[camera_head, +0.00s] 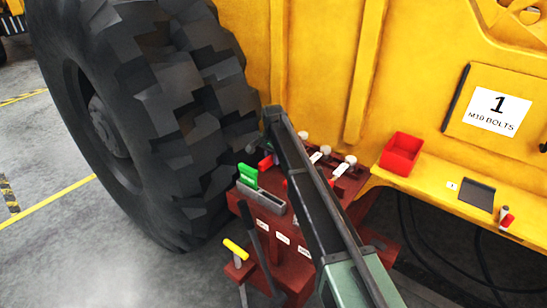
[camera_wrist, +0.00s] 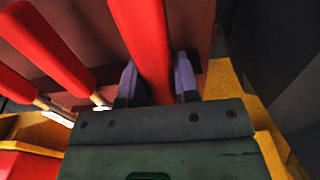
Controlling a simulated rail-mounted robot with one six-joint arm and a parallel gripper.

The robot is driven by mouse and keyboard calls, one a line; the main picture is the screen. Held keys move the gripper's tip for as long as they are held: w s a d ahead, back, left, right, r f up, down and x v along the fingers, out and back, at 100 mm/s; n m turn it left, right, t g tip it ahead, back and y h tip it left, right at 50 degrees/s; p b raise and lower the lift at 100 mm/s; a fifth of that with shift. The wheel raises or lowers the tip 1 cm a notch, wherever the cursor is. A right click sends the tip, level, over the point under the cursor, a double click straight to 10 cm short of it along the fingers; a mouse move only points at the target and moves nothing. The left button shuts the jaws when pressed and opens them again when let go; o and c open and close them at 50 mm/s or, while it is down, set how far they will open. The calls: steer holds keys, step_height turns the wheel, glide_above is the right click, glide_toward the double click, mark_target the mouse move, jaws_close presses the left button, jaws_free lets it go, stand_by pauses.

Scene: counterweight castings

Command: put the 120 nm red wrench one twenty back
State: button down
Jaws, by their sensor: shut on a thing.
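In the wrist view my gripper (camera_wrist: 157,82) has its two purple fingers shut on the thick red handle of a wrench (camera_wrist: 147,40). The handle runs up between the fingers to the top edge of the picture. No rating on this wrench can be read, and its far end is out of view. In the head view my arm covers the middle of the dark red tool stand (camera_head: 262,200). The stand has several small white labels, too small to read.
Two more red handles (camera_wrist: 48,48) (camera_wrist: 14,84) lie left of my gripper. The stand carries a green item (camera_head: 248,174) and a yellow-handled tool (camera_head: 235,249). A red bin (camera_head: 401,153) sits on the yellow ledge (camera_head: 440,180). A big tyre (camera_head: 150,110) stands close at left.

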steer(key=shift+f+b, duration=0.8)
steer(key=shift+f, duration=0.35)
stand_by(0.3)
steer(key=c, duration=0.8)
jaws_free()
steer(key=shift+r, duration=0.15)
step_height(320, 180, up, 18)
steer(key=p, duration=1.7)
steer(key=shift+s+a+f, duration=0.1)
steer(key=shift+f, duration=0.1)
